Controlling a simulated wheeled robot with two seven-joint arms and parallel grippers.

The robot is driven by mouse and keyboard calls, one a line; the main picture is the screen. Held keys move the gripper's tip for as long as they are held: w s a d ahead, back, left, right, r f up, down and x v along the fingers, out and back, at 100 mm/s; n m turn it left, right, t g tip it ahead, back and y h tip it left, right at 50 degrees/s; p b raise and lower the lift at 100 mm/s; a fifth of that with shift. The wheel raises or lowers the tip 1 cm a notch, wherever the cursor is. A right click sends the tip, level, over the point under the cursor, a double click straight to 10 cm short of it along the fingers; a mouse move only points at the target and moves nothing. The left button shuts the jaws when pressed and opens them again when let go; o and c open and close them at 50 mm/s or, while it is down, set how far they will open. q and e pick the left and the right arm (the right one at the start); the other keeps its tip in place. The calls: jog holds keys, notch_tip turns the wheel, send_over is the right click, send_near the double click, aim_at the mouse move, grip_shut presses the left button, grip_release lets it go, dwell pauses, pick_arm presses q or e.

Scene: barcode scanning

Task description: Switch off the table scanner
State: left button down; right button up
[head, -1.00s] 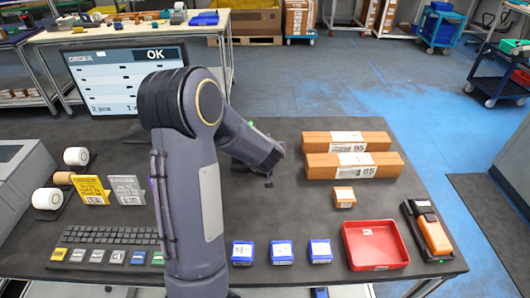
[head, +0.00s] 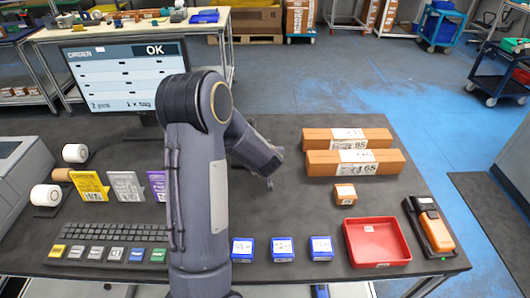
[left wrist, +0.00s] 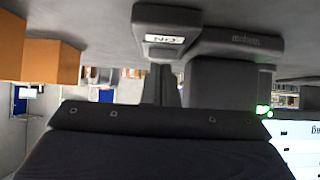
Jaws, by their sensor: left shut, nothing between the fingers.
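The table scanner is mostly hidden behind my left arm in the head view. In the left wrist view, which is upside down, a dark scanner body (left wrist: 228,72) shows with a lit green light. A dark block with a white label (left wrist: 164,39), seemingly reading ON, is beside it. My left gripper (left wrist: 163,70) is shut and empty, its fingers pointing at this labelled block. I cannot tell whether they touch it. In the head view my left gripper (head: 269,184) hangs tilted down over the middle of the table. My right gripper is not in view.
Long cartons (head: 353,163) and a small box (head: 345,194) lie right of the gripper. A red tray (head: 376,243), blue boxes (head: 283,249) and an orange handheld scanner (head: 434,230) stand along the front. A monitor (head: 125,75) showing OK stands behind, a keyboard (head: 115,232) front left.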

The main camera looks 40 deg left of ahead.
pick_arm(q)
jog(key=shift+a, duration=0.1)
jog(key=shift+w+a+r+p, duration=0.25)
jog(key=shift+w+a+p, duration=0.15)
jog(key=shift+w+p, duration=0.2)
jog(key=shift+s, duration=0.1)
jog(key=v, duration=0.6)
jog(key=shift+d+r, duration=0.15)
jog(key=shift+r, duration=0.05)
jog(key=shift+s+d+r+p, duration=0.3)
jog(key=shift+s, duration=0.2)
